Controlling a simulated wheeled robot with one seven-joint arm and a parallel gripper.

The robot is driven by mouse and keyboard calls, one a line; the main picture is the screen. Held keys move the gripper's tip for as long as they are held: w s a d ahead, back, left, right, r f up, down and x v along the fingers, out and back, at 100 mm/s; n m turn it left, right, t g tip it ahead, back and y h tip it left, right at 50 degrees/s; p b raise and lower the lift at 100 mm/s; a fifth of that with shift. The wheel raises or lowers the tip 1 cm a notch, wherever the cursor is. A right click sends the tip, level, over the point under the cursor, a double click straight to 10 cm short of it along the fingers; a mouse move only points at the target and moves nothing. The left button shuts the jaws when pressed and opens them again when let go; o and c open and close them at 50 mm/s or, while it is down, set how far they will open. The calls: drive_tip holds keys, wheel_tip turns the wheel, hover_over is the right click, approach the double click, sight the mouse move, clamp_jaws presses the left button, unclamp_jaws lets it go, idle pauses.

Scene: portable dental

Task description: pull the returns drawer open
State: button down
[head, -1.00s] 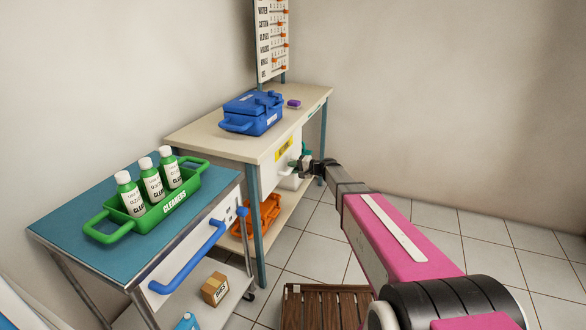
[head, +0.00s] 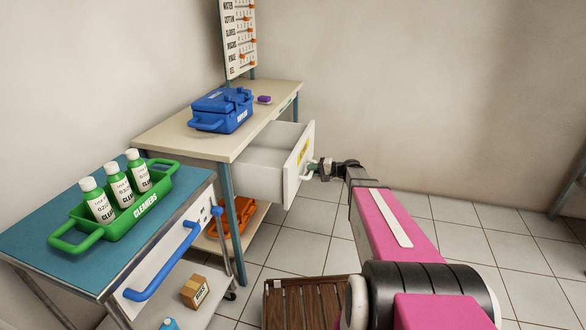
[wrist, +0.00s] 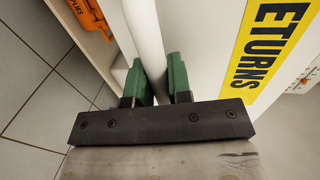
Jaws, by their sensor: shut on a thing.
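The returns drawer (head: 272,160) is white and stands well out from under the beige-topped table in the head view. Its front bears a yellow label (wrist: 270,40) that reads "ETURNS" in the part that shows in the wrist view. My gripper (head: 318,168) is at the drawer's front. In the wrist view my gripper (wrist: 160,82) has its green-padded fingers on either side of the white bar handle (wrist: 148,45), shut on it. The drawer's inside looks empty where it shows.
A blue case (head: 222,110) and a small purple block (head: 264,99) are on the table (head: 165,132). A cart (head: 30,232) with a green cleaners caddy (head: 75,238) stands at left. An orange crate (head: 232,216) sits on the lower shelf. A slatted wooden crate (head: 305,300) is on the floor.

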drive_tip(key=f+v, duration=0.1)
drive_tip(key=v, duration=0.6)
drive_tip(key=shift+d+f, duration=0.25)
drive_tip(key=shift+f, duration=0.05)
drive_tip(key=c, duration=1.1)
unclamp_jaws()
drive_tip(key=v, duration=1)
drive_tip(key=shift+s+d+r, duration=0.1)
drive_tip(key=shift+s+d, duration=0.05)
drive_tip(key=shift+d, duration=0.2)
